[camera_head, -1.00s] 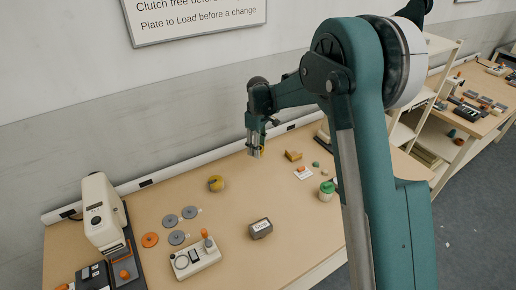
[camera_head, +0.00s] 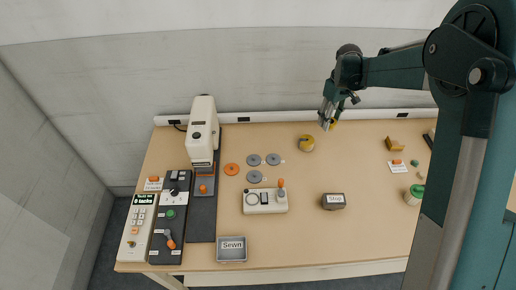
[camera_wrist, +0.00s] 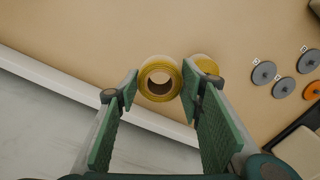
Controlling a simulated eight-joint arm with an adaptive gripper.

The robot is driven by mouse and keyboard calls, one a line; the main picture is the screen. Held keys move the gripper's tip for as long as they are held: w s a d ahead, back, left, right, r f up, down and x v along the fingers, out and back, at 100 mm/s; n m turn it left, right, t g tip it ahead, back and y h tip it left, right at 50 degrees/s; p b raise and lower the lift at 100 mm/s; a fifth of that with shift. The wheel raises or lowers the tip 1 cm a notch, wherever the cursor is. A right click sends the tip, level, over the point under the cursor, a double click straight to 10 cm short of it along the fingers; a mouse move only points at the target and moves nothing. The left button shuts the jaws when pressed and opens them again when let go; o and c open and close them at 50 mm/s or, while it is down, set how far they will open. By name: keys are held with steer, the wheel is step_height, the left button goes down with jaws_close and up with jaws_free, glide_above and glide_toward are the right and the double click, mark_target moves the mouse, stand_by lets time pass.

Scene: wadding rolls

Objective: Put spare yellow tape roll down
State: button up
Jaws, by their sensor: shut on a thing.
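My gripper (camera_head: 327,121) is shut on a yellow tape roll (camera_wrist: 160,78), held between the two fingertips in the wrist view. A bit of the held roll (camera_head: 333,125) shows beside the fingers in the head view. The held roll appears raised above the table (camera_head: 330,165), though its exact height is hard to tell. A second yellow roll (camera_head: 307,143) stands on the table, left of and nearer than the gripper in the head view. In the wrist view the second roll (camera_wrist: 208,64) is partly hidden behind the right finger.
Grey discs (camera_head: 273,159) and an orange disc (camera_head: 231,169) lie to the left. A white machine (camera_head: 203,130) stands farther left. A dark block (camera_head: 333,201), a white device (camera_head: 265,202) and a yellow block (camera_head: 395,144) are also on the table. A white rail (camera_head: 270,116) runs along the back.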

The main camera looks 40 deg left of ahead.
steer(key=s+a, duration=2)
steer(key=s, duration=0.3)
steer(key=shift+s+a, duration=0.2)
steer(key=shift+s, duration=0.05)
steer(key=shift+f, duration=3.05)
steer(key=shift+f+b, duration=0.35)
steer(key=shift+f, duration=1.5)
steer(key=shift+f, duration=0.2)
steer(key=o, duration=0.8)
